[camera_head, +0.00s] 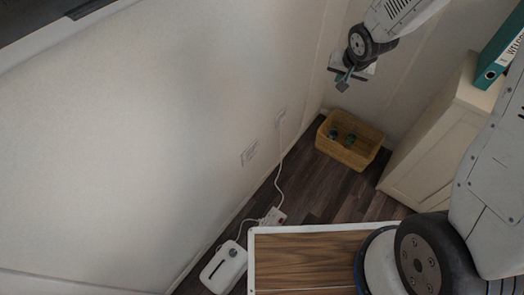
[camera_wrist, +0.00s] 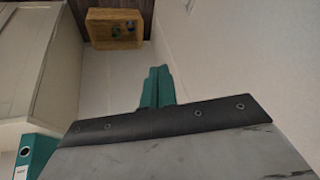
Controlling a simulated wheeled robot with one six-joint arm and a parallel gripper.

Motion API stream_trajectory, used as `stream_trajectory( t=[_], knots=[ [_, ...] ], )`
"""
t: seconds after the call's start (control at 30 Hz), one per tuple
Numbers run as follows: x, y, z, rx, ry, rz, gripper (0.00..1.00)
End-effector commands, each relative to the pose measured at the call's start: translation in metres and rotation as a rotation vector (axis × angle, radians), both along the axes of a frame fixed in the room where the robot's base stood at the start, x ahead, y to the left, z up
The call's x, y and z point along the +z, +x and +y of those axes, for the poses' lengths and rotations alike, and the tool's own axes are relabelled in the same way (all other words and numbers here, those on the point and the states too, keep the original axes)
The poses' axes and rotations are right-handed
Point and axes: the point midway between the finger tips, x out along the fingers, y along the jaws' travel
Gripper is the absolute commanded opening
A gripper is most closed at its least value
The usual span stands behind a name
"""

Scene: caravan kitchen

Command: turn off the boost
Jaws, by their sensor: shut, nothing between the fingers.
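No control marked boost can be read in either view. A pale plate-like shape (camera_head: 369,68) shows on the far wall beside my gripper, partly hidden, and I cannot tell what it is. My gripper (camera_head: 343,85) is at the upper right of the head view, shut and empty, near the far wall. In the wrist view its teal fingers (camera_wrist: 157,88) are together, with the pale wall behind them. I cannot tell whether they touch anything.
A wicker basket (camera_head: 350,141) stands in the corner below. Wall sockets (camera_head: 249,152) are on the left wall. A cord runs to a power strip (camera_head: 273,217) near a white appliance (camera_head: 224,268). A pale cabinet (camera_head: 440,150) with a teal binder (camera_head: 497,55) stands at right.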

Motion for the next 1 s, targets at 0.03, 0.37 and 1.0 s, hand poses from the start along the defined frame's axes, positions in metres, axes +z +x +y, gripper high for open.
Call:
stream_trajectory(
  t=[0.03,0.37,1.0],
  knots=[
    [-0.028,0.009,0.007,0.001,0.03,-0.002,0.0],
    [-0.19,0.03,0.067,-0.028,0.338,-0.051,0.0],
    [-0.354,-0.054,0.139,-0.139,0.843,0.039,0.0]
  ],
)
